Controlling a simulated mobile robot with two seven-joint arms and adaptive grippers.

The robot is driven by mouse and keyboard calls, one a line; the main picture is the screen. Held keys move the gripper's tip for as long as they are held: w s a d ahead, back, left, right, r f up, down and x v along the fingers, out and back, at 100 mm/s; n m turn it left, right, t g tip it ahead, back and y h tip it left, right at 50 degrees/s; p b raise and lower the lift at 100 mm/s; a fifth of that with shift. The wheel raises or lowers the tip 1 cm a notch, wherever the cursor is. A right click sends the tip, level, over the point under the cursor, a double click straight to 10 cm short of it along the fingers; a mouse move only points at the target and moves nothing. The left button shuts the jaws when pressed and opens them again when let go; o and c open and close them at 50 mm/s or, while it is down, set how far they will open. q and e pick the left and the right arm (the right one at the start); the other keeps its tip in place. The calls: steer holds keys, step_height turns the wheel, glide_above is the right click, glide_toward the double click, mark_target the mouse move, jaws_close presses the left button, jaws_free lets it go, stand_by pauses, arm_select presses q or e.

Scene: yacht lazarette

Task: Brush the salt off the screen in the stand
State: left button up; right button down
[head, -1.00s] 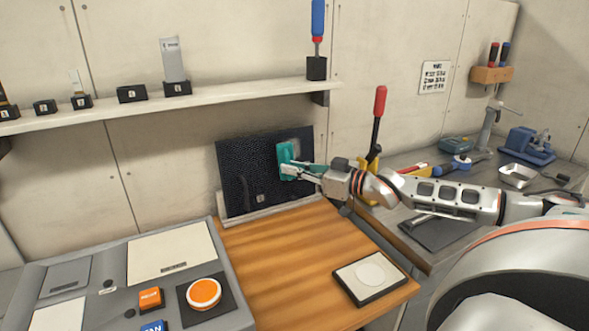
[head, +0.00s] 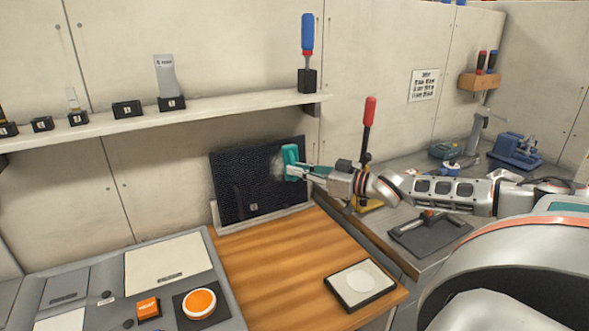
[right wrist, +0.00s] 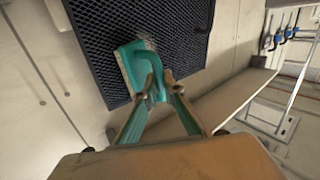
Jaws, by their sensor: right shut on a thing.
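The dark mesh screen (head: 238,185) leans upright in a pale stand (head: 262,219) at the back of the wooden bench. A whitish patch of salt (head: 276,164) shows on its upper right part, beside the brush. My right gripper (head: 305,174) is shut on a teal brush (head: 290,160), held against or just in front of the screen's right side; exact contact cannot be told. In the right wrist view the brush (right wrist: 143,72) lies over the dark mesh (right wrist: 185,35), between the fingertips. My left gripper is not in view.
A grey console with an orange button (head: 199,302) stands at the front left. A shelf (head: 215,105) runs above the screen. A red-handled tool (head: 369,115) stands behind my right arm.

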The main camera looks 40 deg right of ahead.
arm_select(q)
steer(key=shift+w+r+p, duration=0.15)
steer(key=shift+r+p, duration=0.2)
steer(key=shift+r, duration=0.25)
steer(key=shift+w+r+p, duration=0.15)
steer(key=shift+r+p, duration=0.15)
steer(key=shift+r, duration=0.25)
arm_select(e)
steer(key=shift+s+d, duration=0.2)
steer(key=shift+d, duration=0.6)
steer(key=shift+s+d, duration=0.15)
steer(key=shift+d, duration=0.6)
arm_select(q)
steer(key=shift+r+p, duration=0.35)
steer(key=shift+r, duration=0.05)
arm_select(e)
steer(key=shift+s+d+r, duration=0.1)
steer(key=shift+s+d, duration=0.1)
steer(key=shift+d, duration=0.65)
steer(key=shift+s+d, duration=0.15)
steer(key=shift+d, duration=0.65)
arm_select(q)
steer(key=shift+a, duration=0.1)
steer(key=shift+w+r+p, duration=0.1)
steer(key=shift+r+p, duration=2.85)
arm_select(e)
steer(key=s+a, duration=0.1)
steer(key=s, duration=0.4)
steer(key=shift+s+a, duration=0.3)
steer(key=shift+s, duration=0.1)
